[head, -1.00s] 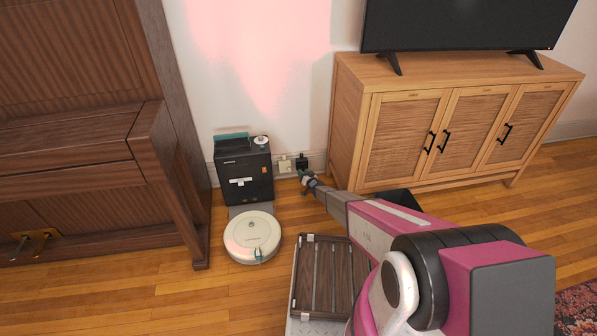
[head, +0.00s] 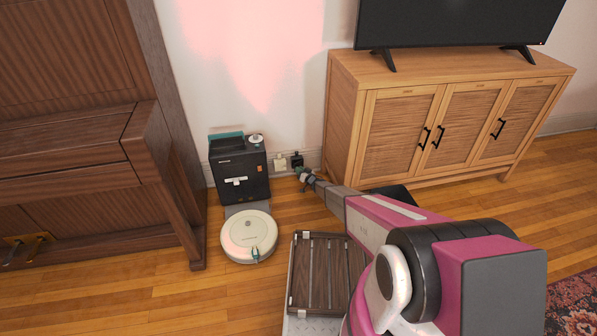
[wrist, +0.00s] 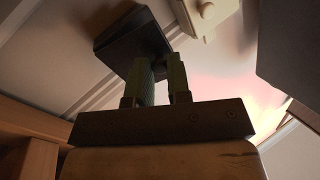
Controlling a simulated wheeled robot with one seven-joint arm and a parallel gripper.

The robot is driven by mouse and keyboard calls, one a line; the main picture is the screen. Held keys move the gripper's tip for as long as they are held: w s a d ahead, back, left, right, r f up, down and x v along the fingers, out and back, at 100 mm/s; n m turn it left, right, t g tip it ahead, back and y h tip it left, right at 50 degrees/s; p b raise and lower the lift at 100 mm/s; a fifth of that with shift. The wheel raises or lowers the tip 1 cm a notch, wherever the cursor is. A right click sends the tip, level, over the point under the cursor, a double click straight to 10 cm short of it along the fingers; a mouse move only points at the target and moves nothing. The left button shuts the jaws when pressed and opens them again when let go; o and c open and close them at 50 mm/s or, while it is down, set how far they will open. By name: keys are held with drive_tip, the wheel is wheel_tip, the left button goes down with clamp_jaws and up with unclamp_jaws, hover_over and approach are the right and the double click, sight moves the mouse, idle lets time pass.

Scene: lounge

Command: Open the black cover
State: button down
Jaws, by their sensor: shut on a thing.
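The black cover (head: 297,160) is a small dark box low on the wall, between the vacuum dock and the wooden cabinet. In the wrist view, the cover (wrist: 128,38) appears as a tilted dark box just beyond the fingertips. My gripper (head: 301,173) reaches it from the front, at the far end of my arm. In the wrist view, the two green fingers of my gripper (wrist: 161,68) are shut on the near edge of the cover. Their exact contact points are hidden by the fingers and shadow.
A cream outlet box (head: 280,162) sits just left of the cover; it also shows in the wrist view (wrist: 207,14). The black dock (head: 240,180) and white robot vacuum (head: 249,236) stand to the left. The cabinet (head: 400,130) stands close on the right, a piano (head: 90,140) far left.

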drive_tip(key=shift+s+d+n+g+y, duration=0.1)
drive_tip(key=shift+d+n+g+y, duration=0.35)
drive_tip(key=shift+n+g+y, duration=0.35)
drive_tip(key=c, duration=1.1)
unclamp_jaws()
drive_tip(key=shift+o, duration=0.2)
drive_tip(key=s+a+r, duration=0.8)
drive_tip(key=r, duration=0.3)
drive_tip(key=shift+s, duration=0.2)
